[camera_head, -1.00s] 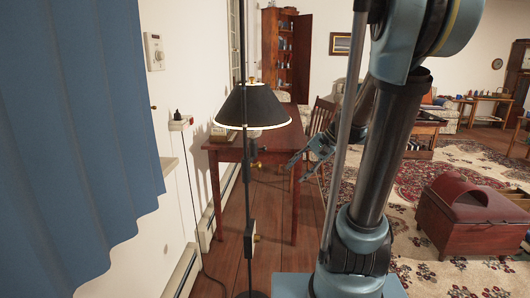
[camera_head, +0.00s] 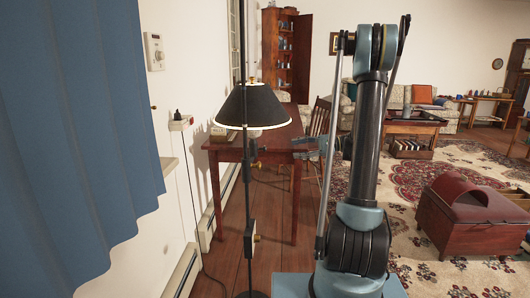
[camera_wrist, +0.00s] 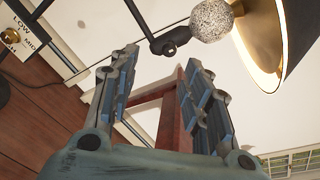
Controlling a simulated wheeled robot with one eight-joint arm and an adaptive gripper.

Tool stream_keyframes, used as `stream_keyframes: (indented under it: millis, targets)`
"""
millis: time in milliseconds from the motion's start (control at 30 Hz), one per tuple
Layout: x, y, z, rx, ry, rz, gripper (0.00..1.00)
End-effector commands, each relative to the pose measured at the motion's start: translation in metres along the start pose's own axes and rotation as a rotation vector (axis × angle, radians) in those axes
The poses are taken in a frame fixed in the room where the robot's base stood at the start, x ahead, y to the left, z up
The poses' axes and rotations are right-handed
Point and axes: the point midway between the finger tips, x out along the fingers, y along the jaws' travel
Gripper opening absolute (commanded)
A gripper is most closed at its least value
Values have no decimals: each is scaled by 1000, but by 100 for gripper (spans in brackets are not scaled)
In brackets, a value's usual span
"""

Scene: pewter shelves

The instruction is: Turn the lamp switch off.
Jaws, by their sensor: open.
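The floor lamp has a black cone shade (camera_head: 253,107) with a bright rim on a thin dark pole. In the wrist view the shade (camera_wrist: 285,35) is warmly lit inside, beside a speckled round bulb (camera_wrist: 211,20). A small switch box (camera_head: 249,238) with a brass knob sits low on the pole. In the wrist view, a pale plate marked LOW and MID (camera_wrist: 24,38) with a knob shows at the upper left. My gripper (camera_head: 324,146) is right of the lamp, apart from it. Its two fingers (camera_wrist: 153,72) are spread and empty, with the plate off to their left.
A reddish wooden table (camera_head: 270,145) stands behind the lamp, with a chair (camera_head: 319,118) beside it. A blue curtain (camera_head: 75,140) hangs at the left. A wall dial (camera_head: 154,52) is near it. A red-topped chest (camera_head: 470,205) stands on the rug at the right.

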Motion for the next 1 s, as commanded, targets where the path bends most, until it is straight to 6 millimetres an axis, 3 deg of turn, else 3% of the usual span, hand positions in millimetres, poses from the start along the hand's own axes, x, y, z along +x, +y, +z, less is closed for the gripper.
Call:
stream_keyframes:
  millis: [200,467,667,1000]
  targets:
    - [-14,-2,-27,35,-82,-76,44]
    - [-15,-2,-35,47,-118,-103,44]
    - [8,-4,-31,47,-119,-101,44]
    - [68,-11,-24,47,-118,-101,44]
